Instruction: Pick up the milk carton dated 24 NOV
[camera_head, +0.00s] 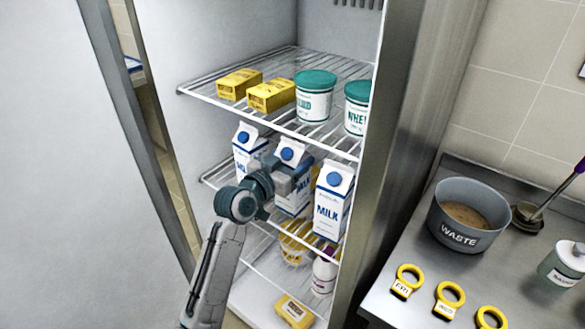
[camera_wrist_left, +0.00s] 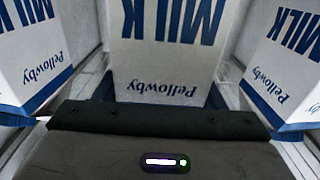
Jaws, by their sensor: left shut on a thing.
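Three white and blue milk cartons with blue caps stand on the fridge's middle shelf: a left one (camera_head: 246,138), a middle one (camera_head: 291,153) and a right one (camera_head: 331,205). My left gripper (camera_head: 292,180) is shut on the middle carton, across its front. In the left wrist view the middle carton (camera_wrist_left: 165,65) fills the centre, its "MILK" and "Pellowby" print upside down, with a carton on either side. I cannot read a date on any carton. My right gripper is out of view.
The upper wire shelf (camera_head: 215,99) holds yellow boxes (camera_head: 271,95) and green-lidded tubs (camera_head: 315,96). A purple-capped bottle (camera_head: 324,273) stands below the cartons. The fridge's right wall (camera_head: 375,165) is close to the right carton. A grey WASTE pot (camera_head: 465,239) stands on the counter.

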